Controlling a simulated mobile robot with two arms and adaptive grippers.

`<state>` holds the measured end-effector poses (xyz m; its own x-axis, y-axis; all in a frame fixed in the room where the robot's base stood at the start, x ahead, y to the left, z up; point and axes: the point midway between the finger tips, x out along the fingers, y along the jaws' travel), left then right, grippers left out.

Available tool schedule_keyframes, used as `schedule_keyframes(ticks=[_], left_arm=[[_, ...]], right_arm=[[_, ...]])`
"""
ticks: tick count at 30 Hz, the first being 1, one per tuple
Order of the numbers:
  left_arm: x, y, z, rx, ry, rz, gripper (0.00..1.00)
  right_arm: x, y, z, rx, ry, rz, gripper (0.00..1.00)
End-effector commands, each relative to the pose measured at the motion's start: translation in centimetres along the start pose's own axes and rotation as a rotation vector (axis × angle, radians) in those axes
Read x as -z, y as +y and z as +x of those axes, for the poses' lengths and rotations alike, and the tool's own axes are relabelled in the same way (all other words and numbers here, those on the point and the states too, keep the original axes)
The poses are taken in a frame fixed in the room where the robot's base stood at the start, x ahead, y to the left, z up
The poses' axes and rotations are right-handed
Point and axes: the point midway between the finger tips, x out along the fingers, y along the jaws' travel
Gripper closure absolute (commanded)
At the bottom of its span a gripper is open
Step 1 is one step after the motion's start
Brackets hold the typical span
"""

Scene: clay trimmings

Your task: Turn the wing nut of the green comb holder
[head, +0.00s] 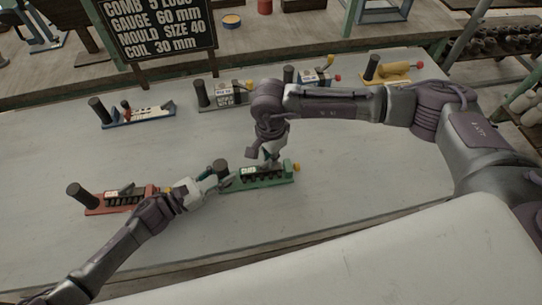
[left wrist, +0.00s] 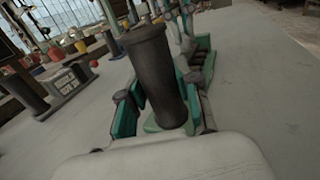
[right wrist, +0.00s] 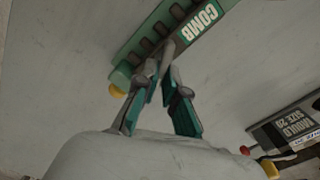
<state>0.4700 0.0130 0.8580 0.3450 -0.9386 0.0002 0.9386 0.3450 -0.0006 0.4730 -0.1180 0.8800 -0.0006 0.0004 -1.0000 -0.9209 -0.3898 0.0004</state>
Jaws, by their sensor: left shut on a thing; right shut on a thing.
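The green comb holder (head: 283,181) lies on the table with its dark upright post (head: 220,167) at its left end. My left gripper (head: 208,183) is shut around that post, which stands between its fingers in the left wrist view (left wrist: 154,65). My right gripper (head: 272,161) reaches down from above the holder. In the right wrist view the holder's slotted green body (right wrist: 132,48) and COMB label (right wrist: 208,14) show. There the right fingers close on a small grey wing nut (right wrist: 166,54) beside the slots. The fingertips partly hide it.
A red comb holder (head: 95,211) sits just left, behind my left arm. A blue holder (head: 140,118), a grey mould block (head: 215,97) and a yellow tool (head: 390,72) stand along the back. A sign (head: 160,28) rises behind. The table's front left is clear.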

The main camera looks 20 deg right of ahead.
Motion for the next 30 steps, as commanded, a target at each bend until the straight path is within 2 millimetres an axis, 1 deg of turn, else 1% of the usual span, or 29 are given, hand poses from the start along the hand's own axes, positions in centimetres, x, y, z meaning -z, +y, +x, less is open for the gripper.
schedule_keyframes(ticks=[3, 9, 24, 25, 27, 29, 30], left_arm=[[0.14, 0.07, -0.12, -0.002, 0.004, 0.0, 1.0], [0.15, 0.07, -0.13, -0.002, 0.004, 0.0, 1.0], [0.16, 0.07, -0.13, -0.002, 0.005, 0.0, 1.0], [0.17, 0.07, -0.13, -0.002, 0.005, 0.0, 1.0], [0.17, 0.07, -0.13, -0.002, 0.005, 0.0, 1.0], [0.17, 0.06, -0.13, -0.002, 0.005, 0.0, 1.0], [0.17, 0.06, -0.13, -0.002, 0.005, 0.0, 1.0]], right_arm=[[0.07, -0.12, -0.08, 0.001, 0.001, -0.055, 1.0], [0.06, -0.18, -0.08, 0.001, 0.001, -0.111, 1.0], [0.05, -0.19, -0.07, 0.0, 0.002, -0.13, 1.0], [0.05, -0.19, -0.07, 0.0, 0.002, -0.13, 0.89], [0.05, -0.19, -0.07, 0.0, 0.002, -0.13, 0.78], [0.04, -0.18, -0.06, 0.0, 0.001, -0.13, 0.68], [0.03, -0.18, -0.05, 0.0, 0.001, -0.13, 0.66]])
